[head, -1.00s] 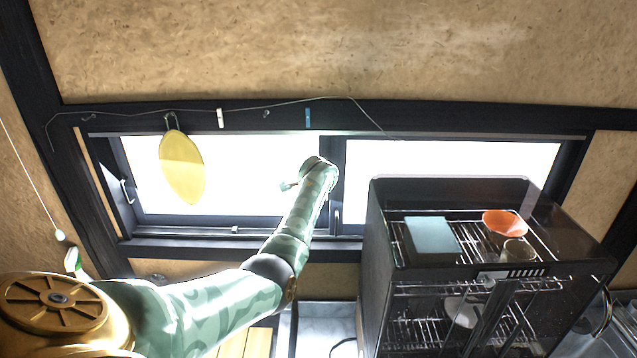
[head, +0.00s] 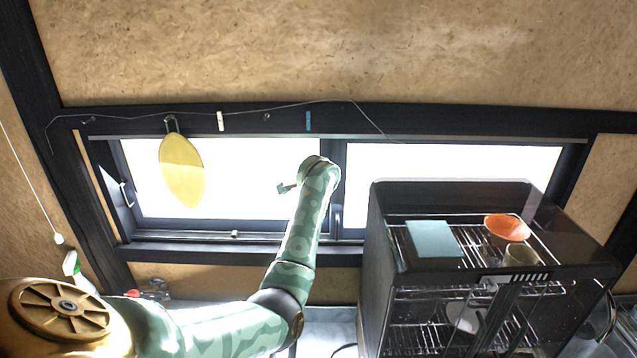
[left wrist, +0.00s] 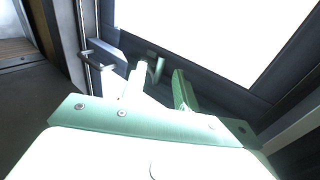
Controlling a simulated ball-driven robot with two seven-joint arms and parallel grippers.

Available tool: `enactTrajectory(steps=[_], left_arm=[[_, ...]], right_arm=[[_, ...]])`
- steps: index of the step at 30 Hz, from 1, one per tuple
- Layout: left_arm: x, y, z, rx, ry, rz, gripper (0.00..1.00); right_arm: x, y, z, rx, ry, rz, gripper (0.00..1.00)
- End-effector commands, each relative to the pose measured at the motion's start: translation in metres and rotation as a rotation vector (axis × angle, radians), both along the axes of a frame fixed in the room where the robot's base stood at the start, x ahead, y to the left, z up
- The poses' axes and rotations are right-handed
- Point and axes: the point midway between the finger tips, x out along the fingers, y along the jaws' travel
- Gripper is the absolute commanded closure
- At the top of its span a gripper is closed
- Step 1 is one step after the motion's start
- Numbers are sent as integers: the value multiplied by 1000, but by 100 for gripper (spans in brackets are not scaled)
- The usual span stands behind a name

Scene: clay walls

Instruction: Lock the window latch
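The window (head: 235,222) has two bright panes in a dark frame. My left gripper (head: 285,188) is in front of the left pane, mostly hidden by my wrist. In the left wrist view my left gripper (left wrist: 160,85) has its two green fingers apart, facing the dark frame. A metal handle (left wrist: 98,55) is left of the fingers. My right gripper is out of view.
A yellow oval item (head: 181,170) hangs before the left pane.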

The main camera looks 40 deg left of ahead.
Motion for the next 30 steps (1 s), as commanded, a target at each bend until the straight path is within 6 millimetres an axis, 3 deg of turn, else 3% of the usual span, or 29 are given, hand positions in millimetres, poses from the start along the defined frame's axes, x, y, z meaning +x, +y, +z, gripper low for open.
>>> enactTrajectory(steps=[12, 18, 30], left_arm=[[-59, -50, 53, -1, -1, 0, 69], [-69, -57, 62, 0, 1, 1, 69], [-69, -58, 63, 0, 1, 1, 69]], right_arm=[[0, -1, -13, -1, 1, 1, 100], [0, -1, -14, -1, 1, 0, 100], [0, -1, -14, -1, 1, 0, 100]])
